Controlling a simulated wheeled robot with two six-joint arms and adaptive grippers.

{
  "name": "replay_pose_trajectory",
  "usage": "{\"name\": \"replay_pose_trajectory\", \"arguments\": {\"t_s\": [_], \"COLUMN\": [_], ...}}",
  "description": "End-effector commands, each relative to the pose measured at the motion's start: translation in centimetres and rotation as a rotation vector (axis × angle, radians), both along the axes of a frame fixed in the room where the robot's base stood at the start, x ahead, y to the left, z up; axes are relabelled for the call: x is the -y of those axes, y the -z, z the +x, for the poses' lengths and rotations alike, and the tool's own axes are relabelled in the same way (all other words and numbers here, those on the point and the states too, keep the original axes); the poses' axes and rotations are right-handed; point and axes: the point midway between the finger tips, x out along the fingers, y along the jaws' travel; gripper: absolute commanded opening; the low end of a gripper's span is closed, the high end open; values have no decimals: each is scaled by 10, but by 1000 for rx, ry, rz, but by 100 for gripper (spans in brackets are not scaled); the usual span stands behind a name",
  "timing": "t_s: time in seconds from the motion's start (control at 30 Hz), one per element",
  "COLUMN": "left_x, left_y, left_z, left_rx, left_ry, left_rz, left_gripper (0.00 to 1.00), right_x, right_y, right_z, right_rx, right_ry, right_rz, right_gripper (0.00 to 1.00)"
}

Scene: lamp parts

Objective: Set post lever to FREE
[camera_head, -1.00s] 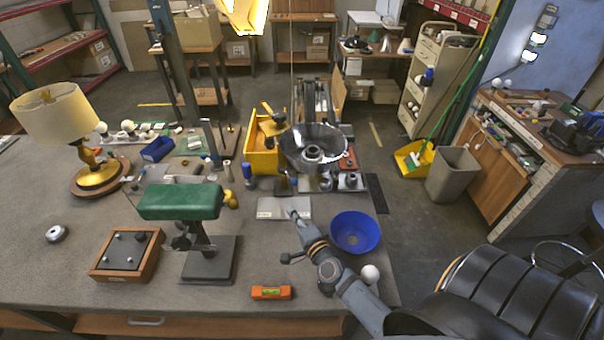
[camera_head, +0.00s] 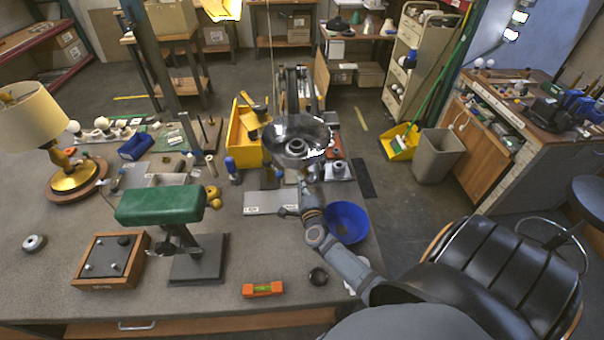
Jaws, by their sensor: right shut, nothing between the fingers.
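My right gripper (camera_head: 304,187) is shut and empty. It points away from me over the bench, left of the blue bowl (camera_head: 347,222) and in front of the machine with the shiny metal dish (camera_head: 296,140). A green padded stand (camera_head: 160,204) on a dark post and base stands left of my gripper, well apart from it. A small dark knob or lever (camera_head: 166,248) shows under the pad. I cannot read any FREE mark, and I cannot tell which part is the post lever. My left gripper is not in view.
A light metal plate (camera_head: 268,203) lies just left of my right gripper. A lamp (camera_head: 36,118), a wooden-framed block (camera_head: 108,261) and a yellow bin (camera_head: 241,134) are farther left.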

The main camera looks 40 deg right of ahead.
Motion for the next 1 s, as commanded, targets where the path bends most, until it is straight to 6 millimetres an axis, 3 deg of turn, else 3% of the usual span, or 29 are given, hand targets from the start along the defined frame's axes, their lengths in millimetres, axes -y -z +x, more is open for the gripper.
{"name": "replay_pose_trajectory", "arguments": {"t_s": [0.2, 0.33, 0.5, 1.0], "left_x": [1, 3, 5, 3], "left_y": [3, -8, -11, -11], "left_z": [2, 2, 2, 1], "left_rx": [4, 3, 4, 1], "left_ry": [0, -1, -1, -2], "left_rz": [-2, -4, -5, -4], "left_gripper": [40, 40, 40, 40], "right_x": [20, -3, -18, -23], "right_y": [3, -3, -5, -4], "right_z": [44, 44, 46, 46], "right_rx": [1, -1, -1, 0], "right_ry": [0, -1, -1, 4], "right_rz": [-2, 5, 2, 2], "right_gripper": [0, 0, 0, 0]}}
